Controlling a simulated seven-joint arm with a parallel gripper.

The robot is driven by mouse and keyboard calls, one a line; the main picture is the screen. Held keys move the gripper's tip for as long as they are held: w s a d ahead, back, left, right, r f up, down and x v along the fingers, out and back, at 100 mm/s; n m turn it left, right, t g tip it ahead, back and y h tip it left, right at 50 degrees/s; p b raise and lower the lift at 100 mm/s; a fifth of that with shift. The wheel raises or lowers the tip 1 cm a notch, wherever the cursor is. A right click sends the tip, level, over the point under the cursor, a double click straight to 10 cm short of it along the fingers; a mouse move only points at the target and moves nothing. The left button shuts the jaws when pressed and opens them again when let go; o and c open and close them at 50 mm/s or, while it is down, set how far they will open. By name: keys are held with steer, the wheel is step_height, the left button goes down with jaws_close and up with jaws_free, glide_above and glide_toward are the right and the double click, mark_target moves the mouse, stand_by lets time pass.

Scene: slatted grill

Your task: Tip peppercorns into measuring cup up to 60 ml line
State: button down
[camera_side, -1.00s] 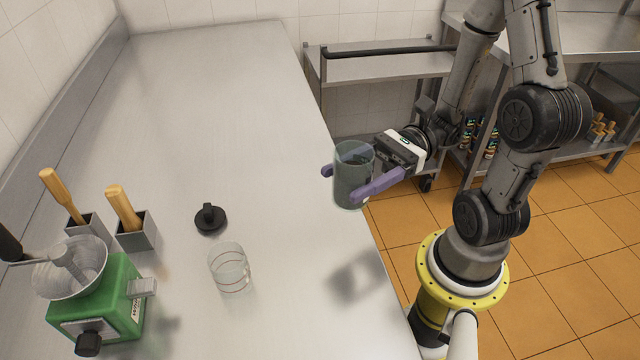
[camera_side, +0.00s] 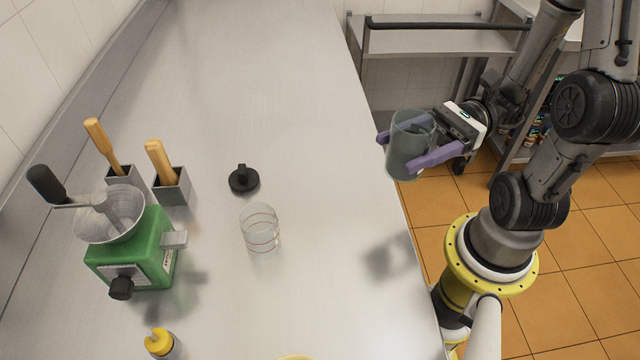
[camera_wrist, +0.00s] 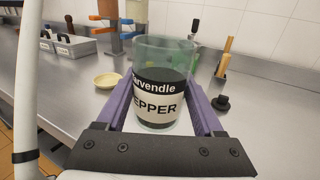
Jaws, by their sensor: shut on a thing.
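My gripper (camera_side: 397,153) is shut on a clear jar (camera_side: 410,140), its purple fingers on either side. The jar is upright and open-topped, held above the counter's right edge. In the wrist view the jar (camera_wrist: 162,58) bears a black and white label reading "PEPPER", and its lower part is dark with contents. The clear measuring cup (camera_side: 260,230) with red line marks stands on the counter, left of and apart from the jar. It looks empty. I cannot make out the cup in the wrist view.
A black lid (camera_side: 243,180) lies behind the cup. Left stand a green grinder (camera_side: 150,250) and metal holders (camera_side: 172,188) with wooden-handled tools. A yellow-capped bottle (camera_side: 160,343) stands at the front. A cream dish (camera_wrist: 108,80) shows in the wrist view.

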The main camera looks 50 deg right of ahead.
steer(key=shift+w+d+f+t, duration=0.1)
steer(key=shift+w+d+t, duration=0.2)
steer(key=shift+w, duration=0.1)
steer(key=w, duration=1.4)
steer(key=a+n+g, duration=0.1)
steer(key=a+g, duration=0.1)
steer(key=a, duration=0.4)
steer(key=w+a+n+g, duration=0.1)
steer(key=a+n+g, duration=0.1)
steer(key=a, duration=0.4)
steer(key=a+n+g+y, duration=0.1)
steer(key=a+g, duration=0.2)
steer(key=a, duration=0.3)
steer(key=shift+w+n+g, duration=0.3)
